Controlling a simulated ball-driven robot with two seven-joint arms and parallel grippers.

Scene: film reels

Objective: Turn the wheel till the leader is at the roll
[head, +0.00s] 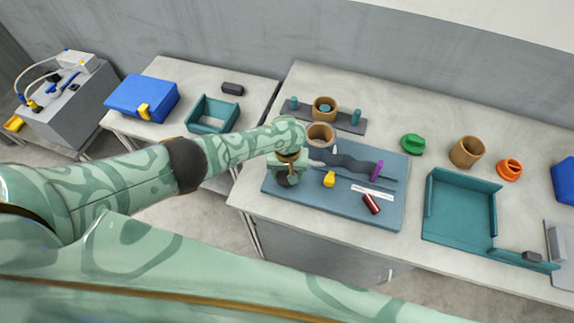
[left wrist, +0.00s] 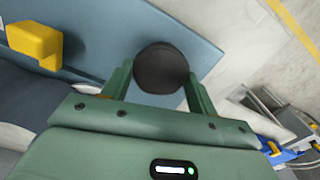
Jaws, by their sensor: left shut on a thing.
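My left gripper (head: 287,172) reaches down at the left part of a blue-grey board (head: 395,215). In the left wrist view its fingers (left wrist: 160,88) are shut on a dark round knob (left wrist: 161,66), seemingly the wheel or its handle. The knob (head: 287,180) is partly hidden under the gripper in the head view. A dark wavy band (head: 352,164) runs across the board, towards a purple peg (head: 377,170). I cannot tell which part is the leader. A tan round piece (head: 320,133), possibly the roll, stands at the board's back edge. My right gripper is out of view.
On the board lie a yellow block (head: 329,179), which also shows in the left wrist view (left wrist: 36,42), a white strip (head: 372,192) and a dark red cylinder (head: 371,204). A teal tray (head: 427,205) stands to the right. Behind is a grey stand (head: 345,126) with teal posts.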

